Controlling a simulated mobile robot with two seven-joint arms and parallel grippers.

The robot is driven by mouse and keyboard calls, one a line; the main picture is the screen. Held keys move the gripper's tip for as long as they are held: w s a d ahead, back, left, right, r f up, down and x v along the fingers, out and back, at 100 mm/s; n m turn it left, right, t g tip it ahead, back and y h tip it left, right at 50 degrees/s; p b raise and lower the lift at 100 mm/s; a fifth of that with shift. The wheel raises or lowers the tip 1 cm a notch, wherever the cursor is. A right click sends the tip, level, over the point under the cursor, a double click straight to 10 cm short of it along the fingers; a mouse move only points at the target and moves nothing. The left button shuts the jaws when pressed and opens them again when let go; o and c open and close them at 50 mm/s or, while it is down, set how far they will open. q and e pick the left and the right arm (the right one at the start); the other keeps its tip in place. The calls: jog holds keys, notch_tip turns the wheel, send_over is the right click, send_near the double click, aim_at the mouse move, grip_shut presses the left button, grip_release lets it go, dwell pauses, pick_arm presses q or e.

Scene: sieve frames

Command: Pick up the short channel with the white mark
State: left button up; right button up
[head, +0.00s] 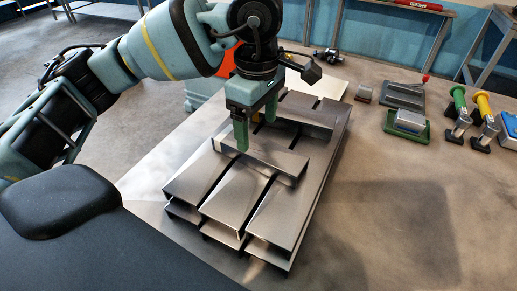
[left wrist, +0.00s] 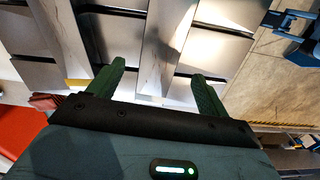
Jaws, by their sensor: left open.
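Two short grey metal channels lie crosswise on a stack of long channels (head: 285,215). The nearer short channel (head: 262,160) is at the middle of the stack, the farther one (head: 305,114) toward its back. My left gripper (head: 256,128) is open and empty, pointing down over the nearer short channel. In the left wrist view the left gripper's green fingers (left wrist: 157,80) appear on either side of a short channel (left wrist: 163,45); I cannot tell whether they touch it. The right gripper is not in view.
To the right are a green tray (head: 408,126) with a metal block, a grey fixture (head: 404,95) and tools with yellow (head: 483,102) and green (head: 459,97) handles. The table front right of the stack is clear.

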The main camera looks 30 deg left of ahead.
aim_at(259, 147)
pick_arm(q)
jog(key=shift+f, duration=2.55)
jog(key=shift+d, duration=0.1)
jog(key=shift+c, duration=0.5)
grip_shut()
jog(key=shift+r, duration=0.1)
